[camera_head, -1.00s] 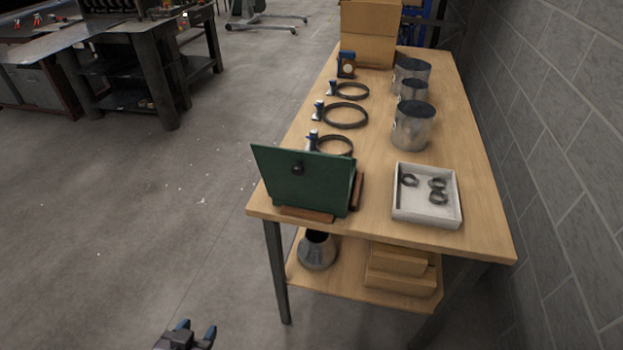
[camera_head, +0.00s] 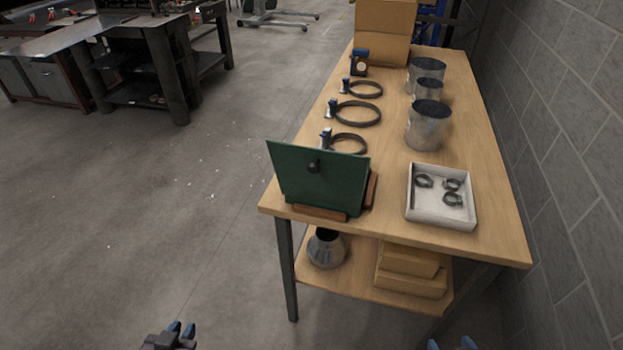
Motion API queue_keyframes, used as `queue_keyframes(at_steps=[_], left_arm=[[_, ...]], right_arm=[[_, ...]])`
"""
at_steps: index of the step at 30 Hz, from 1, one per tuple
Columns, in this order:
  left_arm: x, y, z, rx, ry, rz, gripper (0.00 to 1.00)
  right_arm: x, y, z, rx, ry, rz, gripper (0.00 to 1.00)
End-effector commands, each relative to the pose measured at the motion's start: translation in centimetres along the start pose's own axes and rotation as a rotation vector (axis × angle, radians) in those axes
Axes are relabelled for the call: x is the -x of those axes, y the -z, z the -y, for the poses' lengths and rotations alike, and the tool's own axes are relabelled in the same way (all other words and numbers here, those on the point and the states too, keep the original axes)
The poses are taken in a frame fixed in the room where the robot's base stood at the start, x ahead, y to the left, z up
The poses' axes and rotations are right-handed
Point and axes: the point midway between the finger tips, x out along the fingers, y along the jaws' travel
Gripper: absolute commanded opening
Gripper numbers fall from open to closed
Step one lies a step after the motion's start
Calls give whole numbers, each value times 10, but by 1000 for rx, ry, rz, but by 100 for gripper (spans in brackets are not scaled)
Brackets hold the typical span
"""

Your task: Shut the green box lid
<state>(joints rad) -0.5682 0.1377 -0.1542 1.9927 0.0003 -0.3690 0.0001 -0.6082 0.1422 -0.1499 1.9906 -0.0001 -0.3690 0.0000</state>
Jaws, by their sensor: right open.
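The green box lid (camera_head: 318,178) stands raised and slightly tilted at the near left corner of the wooden table. A dark round knob (camera_head: 313,167) is on the face toward me. The brown wooden edges of the box (camera_head: 320,212) show below and to the right of the lid; the lid hides the inside. My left gripper (camera_head: 182,330) is at the bottom edge, left of the table and well apart from the lid, with its fingertips spread and empty. My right gripper (camera_head: 452,344) is only just in view at the bottom, in front of the table, open.
A white tray (camera_head: 441,216) with dark rings lies right of the box. Metal cylinders (camera_head: 427,127) and clamp rings (camera_head: 357,114) stand behind.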

Motion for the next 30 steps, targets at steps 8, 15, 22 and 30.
queue_keyframes(at_steps=[8,15,22,30], left_arm=[[-31,101,-98,154,-162,-251,0],[-18,166,-148,494,-324,-399,0],[6,211,-179,865,-520,-464,0],[27,234,-189,1266,-723,-439,0]], right_arm=[[-13,-16,2,1,3,4,64],[-17,-20,3,3,4,3,64],[-17,-26,4,2,4,11,64],[-13,-32,3,0,2,23,64]])
